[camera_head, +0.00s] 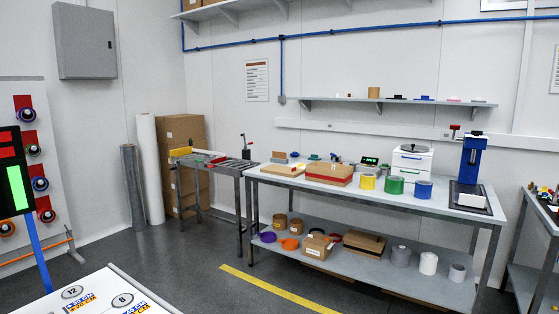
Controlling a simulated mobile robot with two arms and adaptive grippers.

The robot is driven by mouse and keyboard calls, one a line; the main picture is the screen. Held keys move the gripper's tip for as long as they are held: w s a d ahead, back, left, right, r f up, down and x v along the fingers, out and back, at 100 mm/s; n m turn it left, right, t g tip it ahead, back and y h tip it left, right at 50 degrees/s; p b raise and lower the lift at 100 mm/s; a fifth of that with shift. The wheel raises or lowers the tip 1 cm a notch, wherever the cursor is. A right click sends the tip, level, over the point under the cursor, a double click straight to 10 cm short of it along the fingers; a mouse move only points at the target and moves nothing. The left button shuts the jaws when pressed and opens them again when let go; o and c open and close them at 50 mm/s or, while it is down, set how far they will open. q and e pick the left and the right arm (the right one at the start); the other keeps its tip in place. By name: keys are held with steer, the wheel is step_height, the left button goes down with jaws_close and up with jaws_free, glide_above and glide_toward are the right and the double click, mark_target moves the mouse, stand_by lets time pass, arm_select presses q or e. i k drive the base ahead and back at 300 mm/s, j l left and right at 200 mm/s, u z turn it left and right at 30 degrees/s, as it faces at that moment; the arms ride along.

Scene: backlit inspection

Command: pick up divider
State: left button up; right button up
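I cannot pick out a divider with certainty in the head view. A long workbench (430,203) stands across the room and holds many small items. On it are a cardboard box with a red band (328,174), a yellow roll (367,182), a green roll (394,185) and a blue roll (423,189). Neither of my grippers is in view.
A white-topped surface (62,292) with numbered labels is close at the lower left. A black display (15,180) on a blue post rises beside it. A roller table (205,163) stands left of the bench. Open floor (190,260) with a yellow stripe (275,290) lies between.

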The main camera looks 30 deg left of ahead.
mark_target(278, 155)
steer(key=i+j+u, duration=0.1)
steer(key=i, duration=0.25)
steer(key=i+j+u, duration=0.15)
steer(key=i, duration=1.65)
steer(key=i+j+u, duration=0.1)
steer(key=i+u, duration=0.75)
steer(key=i+l+u, duration=0.15)
steer(key=i+u, duration=0.15)
steer(key=u, duration=0.15)
steer(key=i+j+u, duration=0.1)
steer(key=i+u, duration=0.6)
steer(key=i, duration=0.2)
steer(key=i+j+z, duration=0.15)
steer(key=i+z, duration=0.25)
steer(key=i+j+z, duration=0.3)
steer(key=i+z, duration=0.15)
steer(key=i, duration=0.05)
